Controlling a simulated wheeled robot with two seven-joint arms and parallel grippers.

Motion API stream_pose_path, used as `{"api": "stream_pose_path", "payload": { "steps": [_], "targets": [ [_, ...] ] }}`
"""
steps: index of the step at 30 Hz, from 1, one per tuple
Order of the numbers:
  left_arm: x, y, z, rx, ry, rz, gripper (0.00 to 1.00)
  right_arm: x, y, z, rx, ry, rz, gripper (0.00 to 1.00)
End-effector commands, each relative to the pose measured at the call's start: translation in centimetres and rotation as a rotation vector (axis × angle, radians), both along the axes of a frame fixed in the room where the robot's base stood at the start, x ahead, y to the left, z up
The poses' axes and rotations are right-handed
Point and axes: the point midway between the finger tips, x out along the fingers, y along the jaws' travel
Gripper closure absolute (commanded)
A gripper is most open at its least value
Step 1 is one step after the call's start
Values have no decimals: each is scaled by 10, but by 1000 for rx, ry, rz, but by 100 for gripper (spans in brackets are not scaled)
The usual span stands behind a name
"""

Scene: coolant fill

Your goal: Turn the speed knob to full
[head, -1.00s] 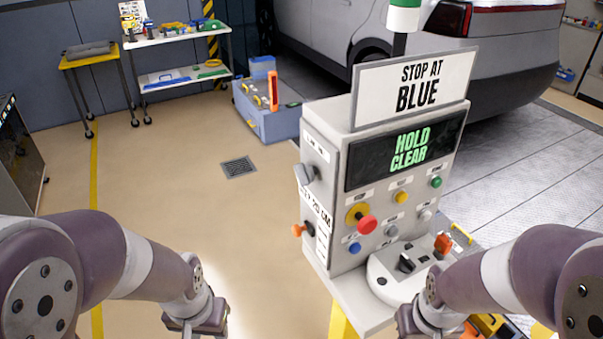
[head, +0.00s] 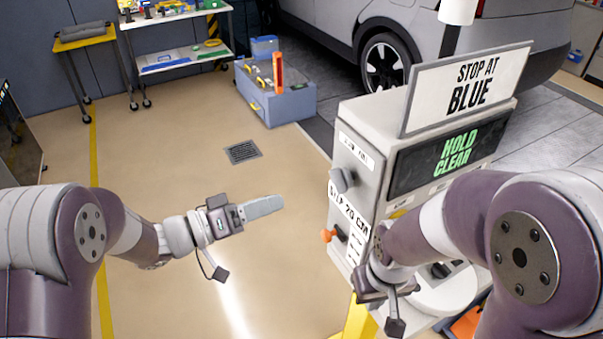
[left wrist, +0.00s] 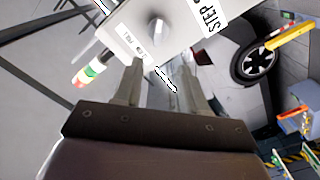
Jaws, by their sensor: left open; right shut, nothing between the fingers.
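The grey control machine (head: 370,120) stands right of centre in the head view. A grey round knob (head: 342,180) sticks out of its left side, and it shows blurred in the left wrist view (left wrist: 158,28). I cannot read a speed label for certain. A black knob (head: 440,270) on the white base in front is partly hidden by my right arm. My left gripper (head: 280,203) points at the machine's left side, apart from the grey knob; its fingers (left wrist: 160,85) are open and empty. My right gripper (head: 372,295) is shut in front of the machine, its fingertips unclear.
An orange handle (head: 328,236) sticks out below the grey knob. A sign reading STOP AT BLUE (head: 470,88) tops the machine; its screen (head: 450,155) reads HOLD CLEAR. A blue toolbox (head: 275,100) stands on the floor behind. Open floor lies left of the machine.

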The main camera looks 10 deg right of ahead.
Motion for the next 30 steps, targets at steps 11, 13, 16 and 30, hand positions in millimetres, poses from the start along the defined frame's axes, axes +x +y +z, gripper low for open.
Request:
{"api": "stream_pose_path", "payload": {
  "steps": [11,13,16,30],
  "targets": [
    [24,-71,6,-19,32,-4,58,0,0,27,0,0,0,100],
    [30,-86,6,-19,32,-3,58,0,0,32,0,0,0,100],
    [37,-103,5,-18,31,-1,58,0,0,38,0,-1,0,100],
    [43,-119,2,-18,30,3,72,0,0,40,0,0,0,100]
  ]
}}
